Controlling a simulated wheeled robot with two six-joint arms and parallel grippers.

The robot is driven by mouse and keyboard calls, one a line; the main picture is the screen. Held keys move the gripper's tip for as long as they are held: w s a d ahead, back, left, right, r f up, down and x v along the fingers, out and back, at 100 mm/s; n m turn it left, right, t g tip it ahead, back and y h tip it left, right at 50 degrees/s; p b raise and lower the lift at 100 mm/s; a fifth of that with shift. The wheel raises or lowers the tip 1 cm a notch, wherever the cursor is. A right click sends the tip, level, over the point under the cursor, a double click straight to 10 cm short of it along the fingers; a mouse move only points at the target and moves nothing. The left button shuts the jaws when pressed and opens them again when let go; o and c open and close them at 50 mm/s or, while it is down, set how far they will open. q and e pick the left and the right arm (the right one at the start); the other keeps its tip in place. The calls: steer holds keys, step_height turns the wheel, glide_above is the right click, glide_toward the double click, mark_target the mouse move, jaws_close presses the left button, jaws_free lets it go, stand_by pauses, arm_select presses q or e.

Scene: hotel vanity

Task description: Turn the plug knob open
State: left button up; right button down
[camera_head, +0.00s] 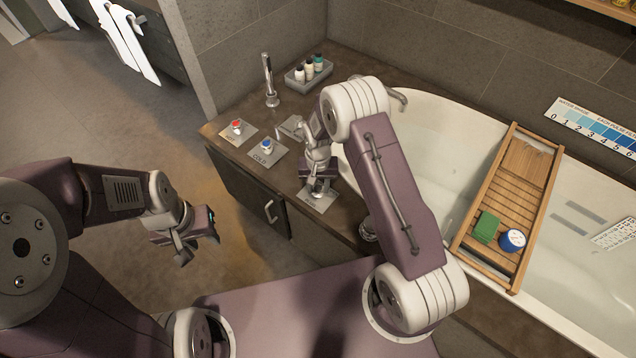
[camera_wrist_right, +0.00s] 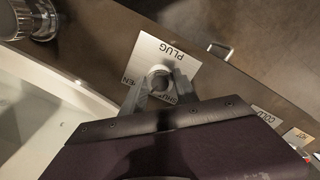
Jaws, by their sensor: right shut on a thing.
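The plug knob (camera_wrist_right: 159,75) is a round metal knob on a pale plate (camera_wrist_right: 174,53) marked PLUG, upside down in the right wrist view. The plate's lower labels, one ending in "EN" and one starting "SHU", are partly covered by my fingers. My right gripper (camera_wrist_right: 162,88) is shut on the knob, with a finger on either side. In the head view the plate (camera_head: 318,203) lies on the counter under my right gripper (camera_head: 319,186). Which way the knob points is hidden. My left gripper (camera_head: 181,253) is open and empty over the floor, left of the counter.
Red-topped and blue-topped knobs (camera_head: 266,146) sit on plates left of the plug plate. A faucet (camera_head: 270,85) and a bottle tray (camera_head: 309,75) stand behind. The bathtub (camera_head: 440,130) with a wooden caddy (camera_head: 512,185) is at right. A cabinet handle (camera_head: 270,211) juts out below.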

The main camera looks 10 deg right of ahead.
mark_target(318, 188)
steer(key=shift+w+m+p, duration=0.1)
steer(key=shift+m+p, duration=0.7)
steer(key=shift+m, duration=1.4)
steer(key=c, duration=0.9)
jaws_free()
steer(key=shift+c, duration=0.2)
step_height(318, 188, up, 9)
steer(key=shift+r+p, duration=0.1)
steer(key=shift+p, duration=0.8)
